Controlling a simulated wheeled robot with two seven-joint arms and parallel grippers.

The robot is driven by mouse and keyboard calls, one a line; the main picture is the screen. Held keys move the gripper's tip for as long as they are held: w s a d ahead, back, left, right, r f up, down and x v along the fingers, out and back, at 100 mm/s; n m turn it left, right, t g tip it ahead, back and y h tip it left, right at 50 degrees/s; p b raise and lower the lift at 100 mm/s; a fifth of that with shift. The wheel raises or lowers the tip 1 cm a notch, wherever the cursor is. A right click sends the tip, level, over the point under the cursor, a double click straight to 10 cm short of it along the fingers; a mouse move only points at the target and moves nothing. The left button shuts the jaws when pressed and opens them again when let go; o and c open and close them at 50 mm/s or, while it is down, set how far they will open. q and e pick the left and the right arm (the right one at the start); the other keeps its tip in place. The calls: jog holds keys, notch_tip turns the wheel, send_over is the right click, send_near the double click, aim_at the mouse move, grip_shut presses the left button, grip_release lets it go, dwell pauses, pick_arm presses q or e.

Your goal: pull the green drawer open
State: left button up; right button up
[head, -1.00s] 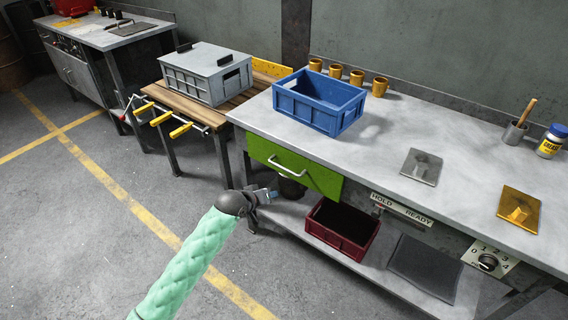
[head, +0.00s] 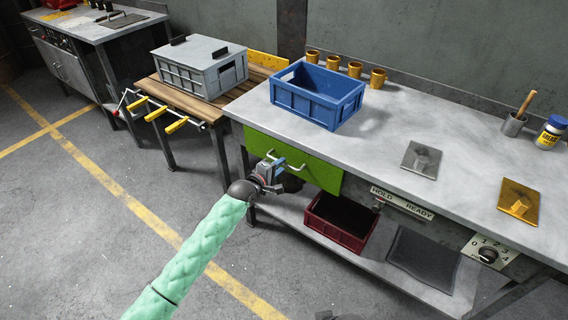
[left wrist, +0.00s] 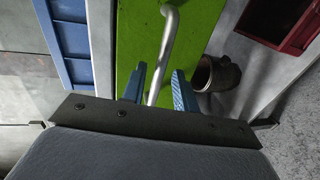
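The green drawer (head: 318,176) sits under the left end of the grey workbench and looks closed. Its pale bar handle (head: 297,166) runs across the front, and the handle also shows in the left wrist view (left wrist: 170,42). My left gripper (head: 274,165) is at the left part of the handle. In the left wrist view its two blue fingers (left wrist: 158,86) are apart, with the handle's bar between them; a gap shows beside the bar. My right gripper is not clearly seen; only a dark piece shows at the bottom edge of the head view.
A blue crate (head: 318,111) stands on the bench above the drawer. A dark red bin (head: 338,238) sits on the lower shelf below it. A side table (head: 160,90) with yellow-handled clamps stands to the left. The floor in front is clear.

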aim_at(284, 164)
pick_arm(q)
jog(key=shift+x, duration=1.55)
pick_arm(e)
jog(key=shift+s+d+r, duration=0.1)
jog(key=shift+d+r, duration=0.1)
jog(key=shift+d, duration=0.05)
pick_arm(q)
grip_shut()
